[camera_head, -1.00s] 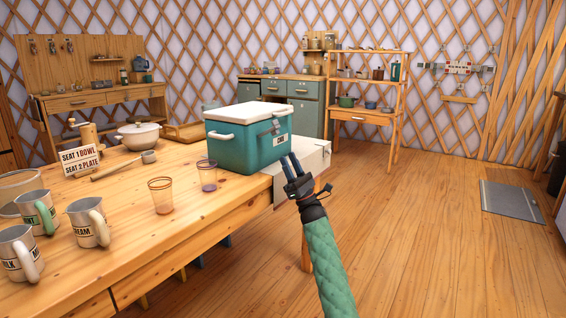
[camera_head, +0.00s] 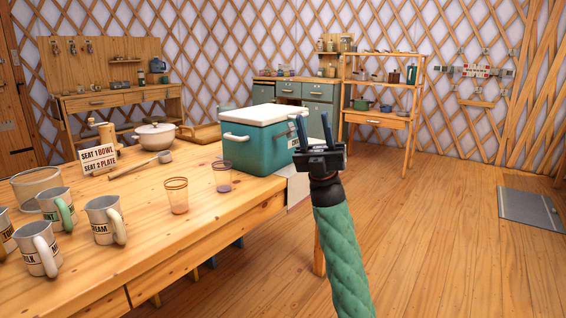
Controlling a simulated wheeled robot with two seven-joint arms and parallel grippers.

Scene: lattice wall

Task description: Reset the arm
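My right gripper (camera_head: 313,132) is raised in front of the right end of the table, with its two dark fingers pointing up. The fingers are apart and nothing shows between them. It overlaps the right edge of the teal cooler (camera_head: 256,150) in the picture; I see no sign of a grip on it. My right arm in its green quilted sleeve comes up from the bottom edge. My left gripper is not in view.
A shelf rack (camera_head: 376,121) stands at the back.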

